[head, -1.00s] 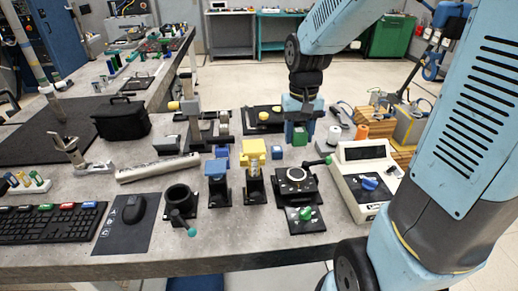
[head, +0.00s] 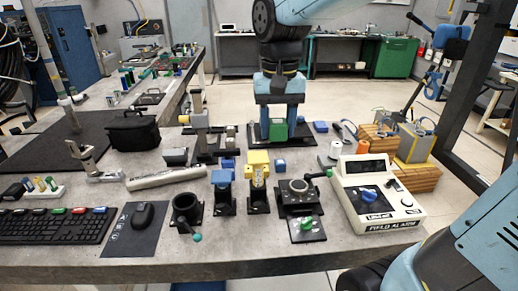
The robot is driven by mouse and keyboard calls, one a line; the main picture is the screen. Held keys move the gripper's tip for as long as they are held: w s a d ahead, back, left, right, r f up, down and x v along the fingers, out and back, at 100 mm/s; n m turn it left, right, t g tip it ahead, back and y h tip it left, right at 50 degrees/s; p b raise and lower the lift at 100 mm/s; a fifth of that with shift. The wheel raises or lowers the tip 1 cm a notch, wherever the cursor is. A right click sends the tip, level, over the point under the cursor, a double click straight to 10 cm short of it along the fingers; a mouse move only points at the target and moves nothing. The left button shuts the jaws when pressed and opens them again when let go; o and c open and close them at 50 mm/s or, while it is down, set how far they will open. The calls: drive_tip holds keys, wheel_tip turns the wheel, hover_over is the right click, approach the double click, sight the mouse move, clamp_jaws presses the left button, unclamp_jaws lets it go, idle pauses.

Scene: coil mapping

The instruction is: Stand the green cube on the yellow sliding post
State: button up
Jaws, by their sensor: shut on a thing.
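My gripper (head: 277,122) points down at the back middle of the bench, with its blue fingers shut on the green cube (head: 278,131). The cube appears held above or in front of a black board; the gap beneath it cannot be told. The yellow sliding post (head: 258,166) stands nearer the camera, slightly left of and below the cube in the picture. It has a yellow top on a black base, apart from the gripper. A blue-topped post (head: 222,178) stands to its left.
Small blue blocks (head: 280,166) lie near the posts. A black vise-like fixture (head: 298,190) is right of the yellow post, with a white alarm box (head: 375,195) beyond it. A dark cup fixture (head: 187,208) stands front left. A tall stand (head: 198,108) rises left of my gripper.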

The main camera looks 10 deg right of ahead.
drive_tip(key=w+a+f, duration=0.2)
drive_tip(key=w+f, duration=0.1)
drive_tip(key=w, duration=0.2)
hover_over(258, 156)
drive_tip(key=f, duration=0.5)
drive_tip(key=shift+s, duration=0.2)
drive_tip(key=shift+w+f, duration=0.15)
drive_tip(key=shift+f, duration=1.5)
drive_tip(key=shift+f, duration=0.1)
drive_tip(key=o, duration=1.1)
drive_tip(key=shift+c, duration=0.2)
wheel_tip(258, 156, up, 12)
